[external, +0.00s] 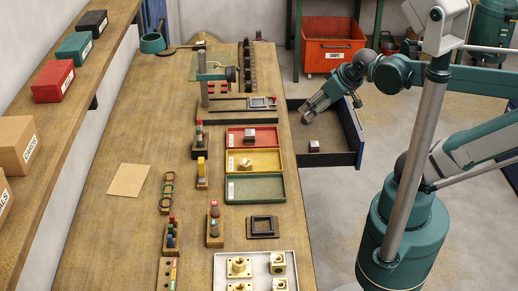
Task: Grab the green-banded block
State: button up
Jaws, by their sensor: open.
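I cannot make out a green band on any block at this size. Another small greyish block (249,136) sits in the red tray (235,140). My gripper (307,114) is open and tilted down to the left, above the drawer's back part. It is apart from the block in the drawer, up and behind it, and holds nothing that I can see.
The drawer sticks out right of the wooden bench (120,225). A yellow tray (265,168) with a brass part, an empty green tray (255,188) and a white tray (220,265) of brass parts stand on the bench. A drill stand (205,90) rises near the back. An orange bin (333,40) stands behind.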

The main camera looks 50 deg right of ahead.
jog(key=m+g+h+p, duration=0.3)
jog(key=m+g+p, duration=0.15)
jog(key=m, duration=0.45)
send_over(250, 133)
jog(key=s+a, duration=0.2)
notch_tip(250, 133, down, 9)
jog(key=shift+w+d+t, duration=0.15)
jog(key=shift+t, duration=0.2)
jog(key=shift+f, duration=0.1)
jog(key=shift+x, duration=1.25)
jog(key=shift+f, duration=0.1)
